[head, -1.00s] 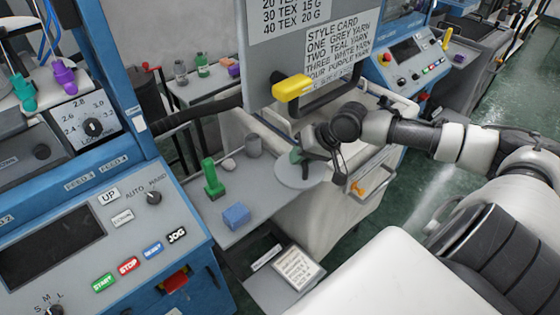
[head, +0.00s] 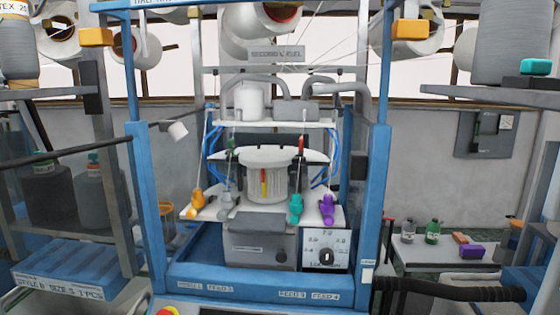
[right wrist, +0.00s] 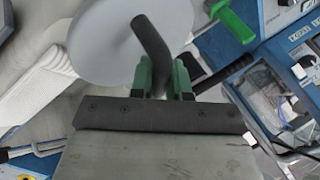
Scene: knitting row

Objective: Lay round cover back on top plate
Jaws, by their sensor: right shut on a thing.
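The round cover (right wrist: 105,45) is a flat light-grey disc with a dark bent handle (right wrist: 150,45), at the top of the right wrist view. My right gripper (right wrist: 158,72), with green finger pads, is shut on that handle. In the head view the knitting machine stands in the middle, with a white ribbed cylinder (head: 266,180) under a round white top (head: 270,154). A white plate (head: 215,212) surrounds the cylinder's base, and a white shelf (head: 275,123) lies above. I cannot tell which one is the top plate. Neither gripper shows in the head view.
Blue posts (head: 150,200) frame the machine on both sides. Orange, grey, teal and purple yarn feeders (head: 327,208) stand around the plate. Tubes and yarn lines hang above. A green handle (right wrist: 232,22) shows near the cover in the wrist view.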

